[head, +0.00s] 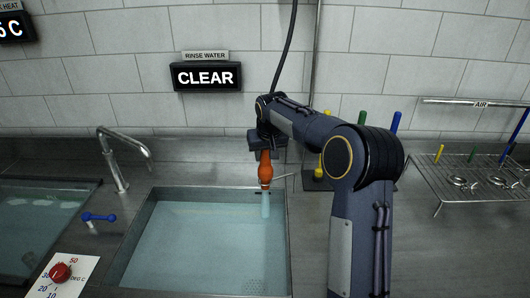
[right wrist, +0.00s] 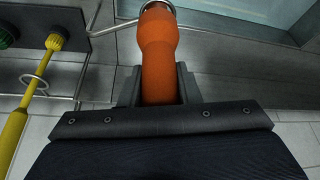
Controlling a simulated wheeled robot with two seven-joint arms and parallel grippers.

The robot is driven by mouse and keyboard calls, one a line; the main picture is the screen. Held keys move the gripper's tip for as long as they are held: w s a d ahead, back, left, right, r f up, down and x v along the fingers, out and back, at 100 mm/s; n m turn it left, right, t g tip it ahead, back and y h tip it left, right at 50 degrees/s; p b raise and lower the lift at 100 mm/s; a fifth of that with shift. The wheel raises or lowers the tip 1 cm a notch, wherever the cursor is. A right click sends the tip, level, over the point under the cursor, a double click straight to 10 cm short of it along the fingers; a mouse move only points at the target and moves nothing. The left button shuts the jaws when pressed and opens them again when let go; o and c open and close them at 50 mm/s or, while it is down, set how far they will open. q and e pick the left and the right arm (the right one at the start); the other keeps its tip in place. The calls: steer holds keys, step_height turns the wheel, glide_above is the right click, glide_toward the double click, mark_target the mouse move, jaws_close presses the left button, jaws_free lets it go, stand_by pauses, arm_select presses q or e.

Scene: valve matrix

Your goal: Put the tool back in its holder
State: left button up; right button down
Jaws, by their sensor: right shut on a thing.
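My right gripper (head: 266,143) is shut on an orange spray tool (head: 265,170), which hangs upright, nozzle down, over the right-hand sink (head: 205,245). A pale blue column like water (head: 266,204) shows below the nozzle. In the right wrist view the orange tool (right wrist: 160,60) sits between the jaws (right wrist: 160,88). A thin wire holder (head: 284,177) reaches in from the right at the nozzle. In the right wrist view its curved wire end (right wrist: 143,10) is close around the tool's tip; whether the tool rests in it cannot be told. My left gripper is out of view.
A tap (head: 118,160) and a blue lever (head: 98,217) stand left of the sink. A yellow brush (right wrist: 56,42) hangs near a ring in the right wrist view. A wire rack (head: 470,185) is at the right. A black hose (head: 287,50) rises above my gripper. A sign (head: 206,77) reads CLEAR.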

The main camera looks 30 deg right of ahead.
steer(key=shift+f+b, duration=0.4)
steer(key=shift+f, duration=0.35)
stand_by(0.3)
steer(key=c, duration=1)
jaws_free()
steer(key=v, duration=0.7)
steer(key=shift+s+r+b, duration=0.2)
steer(key=shift+r+b, duration=0.15)
steer(key=shift+b, duration=0.05)
